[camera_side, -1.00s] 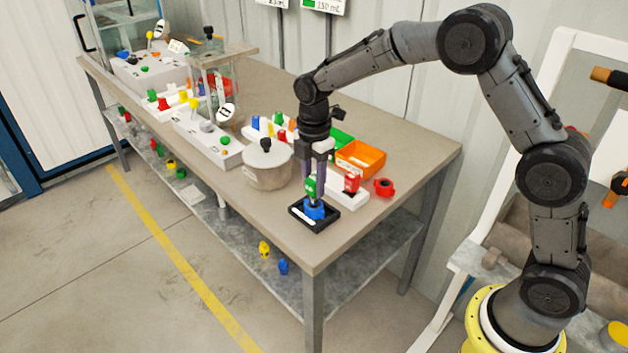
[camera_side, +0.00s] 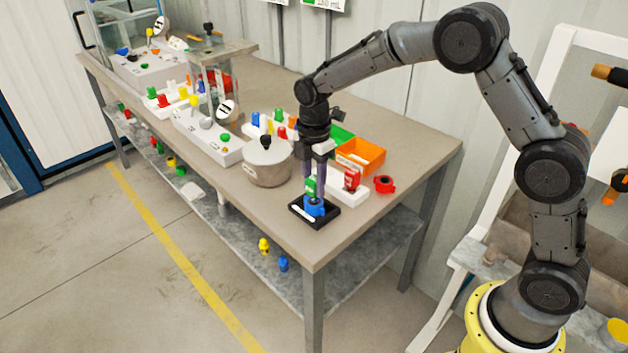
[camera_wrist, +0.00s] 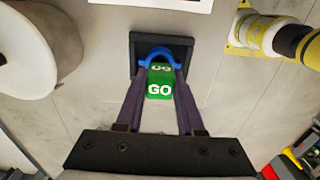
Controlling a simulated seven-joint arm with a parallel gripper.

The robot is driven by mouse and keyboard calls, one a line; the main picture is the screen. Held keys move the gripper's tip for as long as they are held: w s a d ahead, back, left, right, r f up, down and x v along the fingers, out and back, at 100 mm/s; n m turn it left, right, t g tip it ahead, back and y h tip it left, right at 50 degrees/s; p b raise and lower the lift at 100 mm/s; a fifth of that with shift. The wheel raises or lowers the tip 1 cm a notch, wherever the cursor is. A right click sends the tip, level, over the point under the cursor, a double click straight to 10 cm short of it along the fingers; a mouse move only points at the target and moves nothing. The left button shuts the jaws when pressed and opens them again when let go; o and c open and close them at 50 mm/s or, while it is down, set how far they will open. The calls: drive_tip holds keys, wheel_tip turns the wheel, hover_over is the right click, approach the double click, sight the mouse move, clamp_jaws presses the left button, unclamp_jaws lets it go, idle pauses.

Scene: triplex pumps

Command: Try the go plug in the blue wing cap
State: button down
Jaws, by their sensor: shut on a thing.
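The go plug (camera_wrist: 160,88) is a green block marked GO, held between my gripper's (camera_wrist: 160,76) two purple-grey fingers. In the side view my gripper (camera_side: 315,192) points straight down and is shut on the green go plug (camera_side: 310,184). The blue wing cap (camera_side: 315,209) sits in a black square tray (camera_side: 325,222) right under the plug. In the wrist view the blue wing cap (camera_wrist: 158,52) shows around the plug's far end. The plug's lower end is hidden, so I cannot tell how deep it sits in the cap.
A white block (camera_side: 357,197) holding a red plug (camera_side: 351,180) stands just right of the tray. A red wing cap (camera_side: 384,185) lies beyond it. Orange (camera_side: 362,157) and green bins stand behind. A round metal pot (camera_side: 268,168) stands close on the left. The table front is clear.

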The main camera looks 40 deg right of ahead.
drive_tip(key=shift+f, duration=0.6)
idle(0.6)
idle(0.5)
drive_tip(key=shift+c, duration=2.2)
unclamp_jaws()
drive_tip(key=shift+r, duration=0.1)
